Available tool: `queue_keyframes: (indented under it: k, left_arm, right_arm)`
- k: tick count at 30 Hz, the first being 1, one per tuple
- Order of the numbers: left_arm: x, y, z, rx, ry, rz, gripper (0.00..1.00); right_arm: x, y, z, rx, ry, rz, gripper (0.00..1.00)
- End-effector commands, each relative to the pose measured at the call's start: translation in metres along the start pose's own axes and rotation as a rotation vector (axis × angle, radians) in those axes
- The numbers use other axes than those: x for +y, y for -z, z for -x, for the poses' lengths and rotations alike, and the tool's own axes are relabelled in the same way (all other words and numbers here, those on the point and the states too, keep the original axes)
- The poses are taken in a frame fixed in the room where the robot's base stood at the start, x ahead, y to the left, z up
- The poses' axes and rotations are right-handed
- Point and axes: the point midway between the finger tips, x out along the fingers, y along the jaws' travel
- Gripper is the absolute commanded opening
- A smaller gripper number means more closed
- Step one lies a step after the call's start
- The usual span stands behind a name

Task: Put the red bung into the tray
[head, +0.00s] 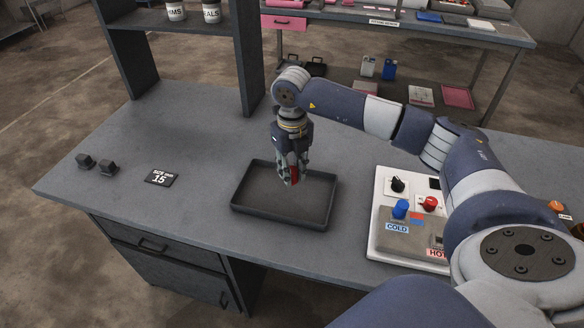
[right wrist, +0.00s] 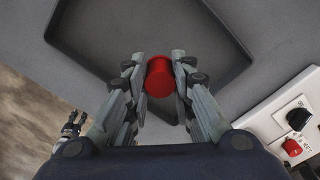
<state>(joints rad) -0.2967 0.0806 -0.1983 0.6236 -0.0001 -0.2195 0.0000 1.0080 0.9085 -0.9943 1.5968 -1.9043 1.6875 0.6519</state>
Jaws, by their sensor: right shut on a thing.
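The red bung (head: 294,174) is between the fingers of my right gripper (head: 289,178), which is shut on it. In the right wrist view the bung (right wrist: 160,76) is a red cylinder with a round end, and the right gripper (right wrist: 158,80) has a finger on each side of it. The dark grey tray (head: 262,220) lies on the desk. The gripper and bung are over the tray; whether the bung touches its floor I cannot tell. The tray's wall also shows in the right wrist view (right wrist: 88,62). My left gripper is not in the head view.
A white panel (head: 377,232) with knobs and COLD and HOT labels stands right of the tray. A shelf unit (head: 190,50) rises behind.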

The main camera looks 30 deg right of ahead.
Motion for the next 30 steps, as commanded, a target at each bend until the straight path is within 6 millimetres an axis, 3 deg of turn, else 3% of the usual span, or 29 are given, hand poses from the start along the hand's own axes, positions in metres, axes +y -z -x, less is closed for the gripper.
queue_keyframes:
  k: [10, 21, 22, 24, 30]
  left_arm:
    - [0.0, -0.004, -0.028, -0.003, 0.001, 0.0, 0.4]
    - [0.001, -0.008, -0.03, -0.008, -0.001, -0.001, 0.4]
    - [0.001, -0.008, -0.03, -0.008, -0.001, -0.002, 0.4]
    - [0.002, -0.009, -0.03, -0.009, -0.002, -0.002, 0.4]
    - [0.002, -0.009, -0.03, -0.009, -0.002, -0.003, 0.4]
  right_arm:
    - [0.0, 0.0, -0.043, 0.0, 0.0, 0.002, 0.02]
    - [0.0, 0.0, -0.048, 0.0, 0.0, 0.003, 0.02]
    - [0.0, 0.0, -0.048, 0.0, 0.0, 0.003, 0.29]
    - [0.0, 0.0, -0.048, 0.0, 0.0, 0.003, 0.45]
    - [0.0, 0.0, -0.048, 0.0, 0.0, 0.003, 0.46]
